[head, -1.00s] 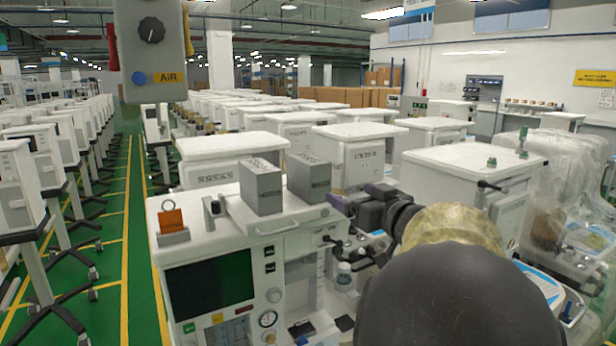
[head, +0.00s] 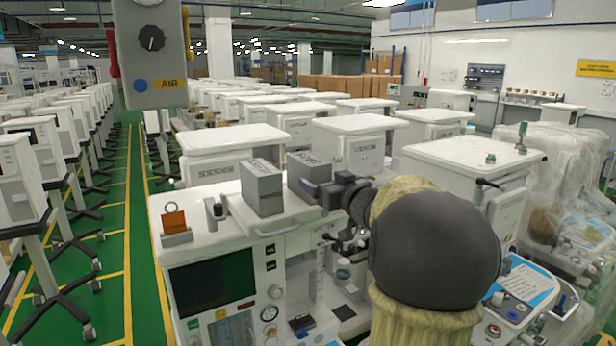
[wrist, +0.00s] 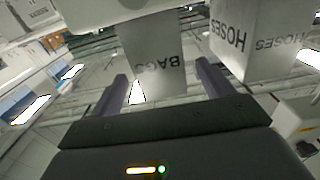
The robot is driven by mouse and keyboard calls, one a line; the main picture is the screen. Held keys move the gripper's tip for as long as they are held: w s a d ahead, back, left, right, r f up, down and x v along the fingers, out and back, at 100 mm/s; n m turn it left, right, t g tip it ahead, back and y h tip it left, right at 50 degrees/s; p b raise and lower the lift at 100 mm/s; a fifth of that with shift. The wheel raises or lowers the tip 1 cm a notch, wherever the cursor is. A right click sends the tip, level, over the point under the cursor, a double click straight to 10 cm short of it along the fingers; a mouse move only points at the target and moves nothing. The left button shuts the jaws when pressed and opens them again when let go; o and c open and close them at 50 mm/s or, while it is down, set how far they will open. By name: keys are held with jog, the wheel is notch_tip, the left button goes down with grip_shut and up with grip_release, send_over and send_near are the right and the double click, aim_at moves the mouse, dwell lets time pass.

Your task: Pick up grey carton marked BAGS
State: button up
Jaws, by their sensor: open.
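The grey carton marked BAGS (head: 303,172) stands on the white cart top, the right one of two grey cartons in the head view. In the wrist view the BAGS carton (wrist: 152,45) shows upside down, between the two finger outlines. My gripper (head: 324,194) is at the right side of this carton, its purple-grey fingers partly overlapping it. In the wrist view my gripper (wrist: 162,72) has its fingers apart, with nothing clamped. I cannot tell whether the fingertips reach around the carton or touch it.
A second grey carton (head: 262,188), marked HOSES in the wrist view (wrist: 232,45), stands close to the left. An orange tag on a stand (head: 175,222) and a small dark device (head: 216,208) sit farther left. A hanging AIR panel (head: 150,50) is at upper left.

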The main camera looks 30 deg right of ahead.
jog(key=w+p, duration=0.1)
jog(key=w, duration=0.1)
jog(key=w+p, duration=0.1)
jog(key=w, duration=0.1)
jog(key=shift+w+d+r+p, duration=0.15)
jog(key=shift+w+r+p, duration=0.1)
jog(key=shift+p, duration=0.15)
jog(key=shift+w+f, duration=0.2)
jog(key=shift+w, duration=0.3)
jog(key=shift+s, duration=0.15)
jog(key=shift+c, duration=0.4)
jog(key=c, duration=1.2)
notch_tip(320, 180, up, 10)
jog(key=shift+r, duration=0.1)
